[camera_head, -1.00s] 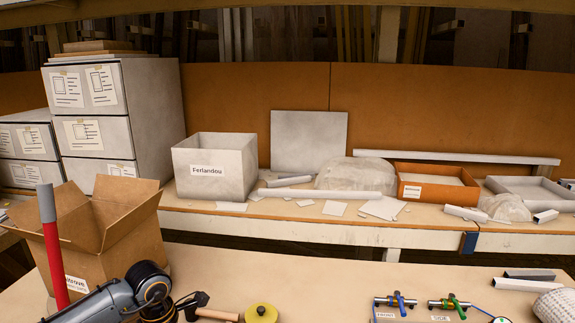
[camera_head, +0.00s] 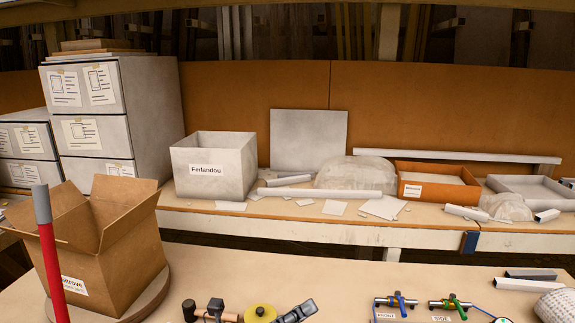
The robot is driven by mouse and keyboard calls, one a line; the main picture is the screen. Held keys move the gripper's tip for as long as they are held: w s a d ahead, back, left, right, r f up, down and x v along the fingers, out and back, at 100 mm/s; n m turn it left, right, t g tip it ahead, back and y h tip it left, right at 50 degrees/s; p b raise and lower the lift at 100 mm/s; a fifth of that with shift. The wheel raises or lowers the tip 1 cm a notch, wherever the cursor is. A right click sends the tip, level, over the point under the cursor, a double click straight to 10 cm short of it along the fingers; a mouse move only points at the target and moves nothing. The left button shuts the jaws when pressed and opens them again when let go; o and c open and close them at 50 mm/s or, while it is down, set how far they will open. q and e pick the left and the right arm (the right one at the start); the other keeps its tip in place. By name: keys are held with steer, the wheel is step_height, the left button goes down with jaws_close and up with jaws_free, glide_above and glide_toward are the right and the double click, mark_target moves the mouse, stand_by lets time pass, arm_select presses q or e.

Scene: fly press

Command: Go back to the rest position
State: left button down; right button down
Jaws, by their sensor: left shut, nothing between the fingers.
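The rest of the arm is out of view, below the frame. My right gripper is not in view. A red bar with a grey end (camera_head: 50,250) stands tilted at the left, in front of an open cardboard box (camera_head: 125,255).
Behind is a bench with a white Ferlandou box (camera_head: 213,175) and an orange tray (camera_head: 436,187). The table's middle is clear.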

arm_select(q)
steer(key=w+a+f+n+t+y, duration=0.1)
steer(key=w+a+n+t+y, duration=0.1)
steer(key=a+n+t+y, duration=0.6)
steer(key=w+a+f+n+t+y, duration=0.15)
steer(key=a+n+y, duration=0.25)
steer(key=n, duration=0.8)
steer(key=s+a+f+n+g+y, duration=0.5)
steer(key=a+f+n+y, duration=0.2)
steer(key=a+f+n, duration=0.45)
steer(key=s+f+n+g, duration=0.2)
steer(key=s+f+g, duration=0.4)
steer(key=s, duration=0.4)
steer(key=s+f+n+g, duration=0.2)
steer(key=s+f+g, duration=0.2)
steer(key=s+f, duration=0.5)
step_height(320, 180, down, 24)
steer(key=s+g, duration=0.2)
steer(key=s, duration=0.1)
steer(key=s+a+f, duration=0.2)
steer(key=s+f, duration=1.4)
steer(key=shift+s+a+f+m+g, duration=0.15)
steer(key=shift+s+f+m+g, duration=0.1)
steer(key=shift+m+g, duration=0.1)
